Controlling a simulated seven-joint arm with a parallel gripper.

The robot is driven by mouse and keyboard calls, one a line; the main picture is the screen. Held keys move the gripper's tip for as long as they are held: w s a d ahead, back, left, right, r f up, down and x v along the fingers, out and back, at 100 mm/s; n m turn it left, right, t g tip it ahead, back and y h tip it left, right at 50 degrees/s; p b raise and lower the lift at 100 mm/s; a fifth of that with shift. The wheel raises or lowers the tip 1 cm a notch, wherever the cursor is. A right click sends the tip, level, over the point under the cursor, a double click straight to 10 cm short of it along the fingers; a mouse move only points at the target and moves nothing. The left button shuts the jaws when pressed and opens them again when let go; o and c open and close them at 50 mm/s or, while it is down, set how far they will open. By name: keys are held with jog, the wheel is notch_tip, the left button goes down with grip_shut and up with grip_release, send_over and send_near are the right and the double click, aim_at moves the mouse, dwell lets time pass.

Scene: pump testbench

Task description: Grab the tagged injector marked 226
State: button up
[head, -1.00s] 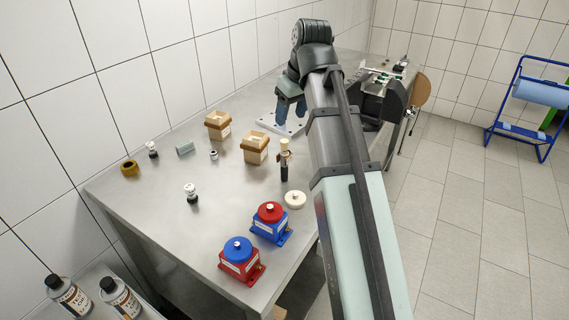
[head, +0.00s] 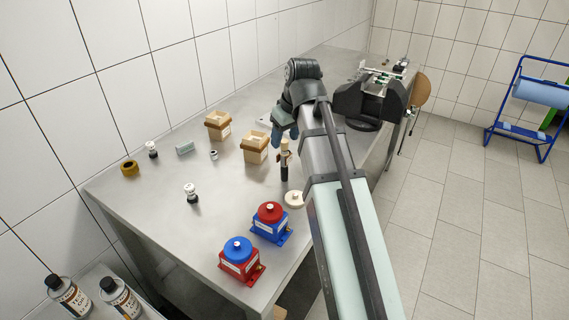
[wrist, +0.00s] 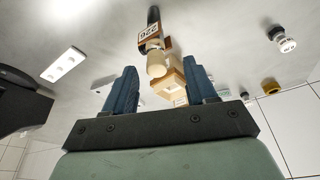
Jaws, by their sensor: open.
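The tagged injector (head: 285,172) stands upright on the metal bench, with a dark lower body, a cream top and a tag around its upper part. In the wrist view the tag on the injector (wrist: 150,34) reads 226, upside down. My gripper (head: 284,136) is open, just above and behind the injector in the head view. In the wrist view the blue fingers of my gripper (wrist: 159,66) are spread, with the injector's cream top seen between and beyond them. I cannot tell whether the top is between the fingertips in depth. Nothing is held.
Two open cartons (head: 256,149) stand left of the injector. A cream disc (head: 294,199) lies close in front, with a blue pump with a red top (head: 270,222) nearer. A small white-capped vial (head: 192,194) stands left. A dark vise (head: 368,103) stands at the right edge.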

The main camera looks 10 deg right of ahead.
aim_at(286, 142)
jog(key=shift+d+x, duration=0.15)
jog(key=shift+x, duration=1)
jog(key=shift+d+x, duration=0.1)
jog(key=shift+x, duration=1.05)
jog(key=shift+c, duration=0.4)
grip_shut()
